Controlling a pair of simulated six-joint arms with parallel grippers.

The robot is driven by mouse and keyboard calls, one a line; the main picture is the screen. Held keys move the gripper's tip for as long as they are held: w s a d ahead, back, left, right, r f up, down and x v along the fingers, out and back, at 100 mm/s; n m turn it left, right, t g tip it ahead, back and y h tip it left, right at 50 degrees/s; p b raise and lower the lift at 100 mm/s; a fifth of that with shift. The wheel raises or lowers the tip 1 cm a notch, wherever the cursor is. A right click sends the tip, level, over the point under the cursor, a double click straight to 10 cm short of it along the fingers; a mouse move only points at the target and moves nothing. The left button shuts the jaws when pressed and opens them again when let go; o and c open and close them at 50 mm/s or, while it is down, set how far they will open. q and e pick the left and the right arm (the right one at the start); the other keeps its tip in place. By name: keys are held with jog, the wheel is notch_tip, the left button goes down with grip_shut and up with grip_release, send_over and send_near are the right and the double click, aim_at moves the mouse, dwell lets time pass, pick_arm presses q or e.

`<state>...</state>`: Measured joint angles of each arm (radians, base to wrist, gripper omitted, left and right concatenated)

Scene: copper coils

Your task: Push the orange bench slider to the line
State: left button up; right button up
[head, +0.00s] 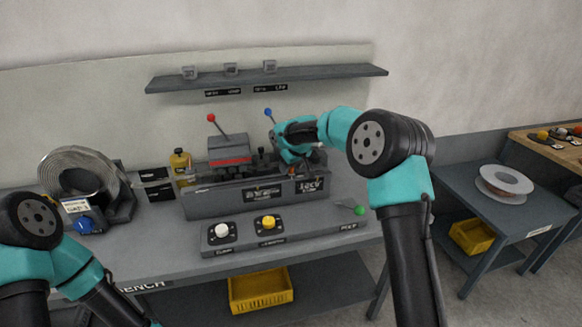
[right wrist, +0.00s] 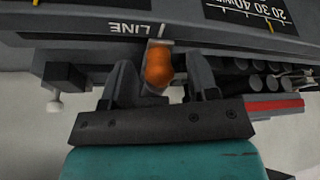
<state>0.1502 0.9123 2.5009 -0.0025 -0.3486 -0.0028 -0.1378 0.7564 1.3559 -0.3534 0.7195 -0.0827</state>
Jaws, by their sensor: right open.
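The orange bench slider (right wrist: 158,66) shows as a rounded orange knob in the right wrist view. It sits between the two spread fingers of my right gripper (right wrist: 162,84), with a visible gap on each side. A pale piece at the knob's end lies close to the white line mark (right wrist: 163,31) beside the word LINE; exact alignment is hard to judge. In the head view my right gripper (head: 291,142) is at the right part of the bench machine (head: 222,201) and largely hides the slider. My left arm enters at lower left, its gripper outside the picture.
A front panel holds a white button (head: 222,230), a yellow button (head: 268,222) and a green knob (head: 360,210). A wire coil (head: 80,168) stands at left. Red-topped (head: 211,118) and blue-topped (head: 268,112) levers rise behind, below a wall shelf (head: 265,79). A side table is at right.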

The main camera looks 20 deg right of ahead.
jog(key=v, duration=1.7)
jog(key=shift+r, duration=0.15)
